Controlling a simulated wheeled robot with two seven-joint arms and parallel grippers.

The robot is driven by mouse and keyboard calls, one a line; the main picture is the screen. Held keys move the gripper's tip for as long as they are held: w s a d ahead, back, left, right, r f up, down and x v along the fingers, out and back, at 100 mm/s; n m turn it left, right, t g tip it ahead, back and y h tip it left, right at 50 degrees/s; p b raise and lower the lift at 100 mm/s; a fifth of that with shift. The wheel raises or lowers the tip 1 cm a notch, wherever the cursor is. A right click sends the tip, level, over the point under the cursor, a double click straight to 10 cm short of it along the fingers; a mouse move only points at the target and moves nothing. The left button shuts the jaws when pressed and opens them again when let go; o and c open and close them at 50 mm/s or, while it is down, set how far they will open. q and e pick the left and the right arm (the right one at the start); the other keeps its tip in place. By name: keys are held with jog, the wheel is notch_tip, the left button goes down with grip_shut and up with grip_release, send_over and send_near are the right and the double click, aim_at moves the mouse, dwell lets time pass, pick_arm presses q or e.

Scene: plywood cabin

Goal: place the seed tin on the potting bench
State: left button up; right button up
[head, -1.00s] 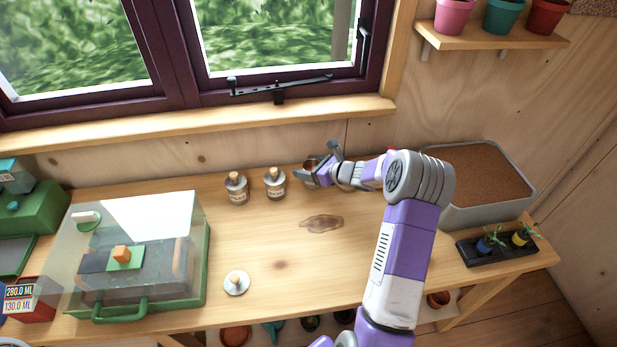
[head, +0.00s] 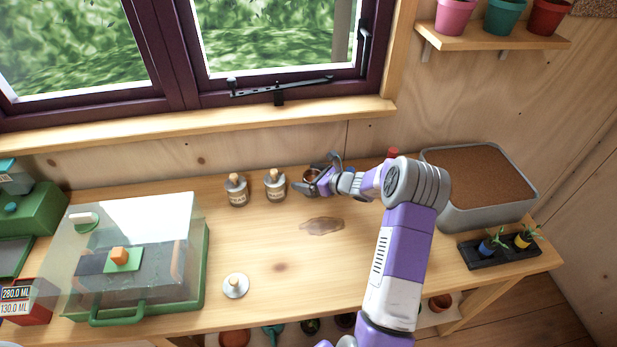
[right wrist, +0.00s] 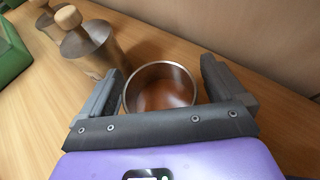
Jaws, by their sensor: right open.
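An open round metal tin (head: 311,175), brown inside, stands on the potting bench (head: 270,240) near its back. It shows from above in the right wrist view (right wrist: 160,90), where it appears upright. My right gripper (head: 317,173) is open, with one finger on each side of the tin; narrow gaps show between fingers and wall. I cannot tell whether this is the seed tin, as no label on it is visible. My left gripper is not in view.
Two labelled tins with knobbed lids, one left (head: 236,190) and one nearer (head: 275,185), stand beside the gripper. A loose knobbed lid (head: 235,286) lies in front. A clear-covered green box (head: 205,262) is left, a soil tub (head: 450,215) right. A dark stain marks the bench middle.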

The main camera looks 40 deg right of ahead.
jog(key=shift+r, duration=0.15)
jog(key=p+v, duration=0.1)
jog(key=v, duration=1.1)
jog(key=shift+p, duration=0.35)
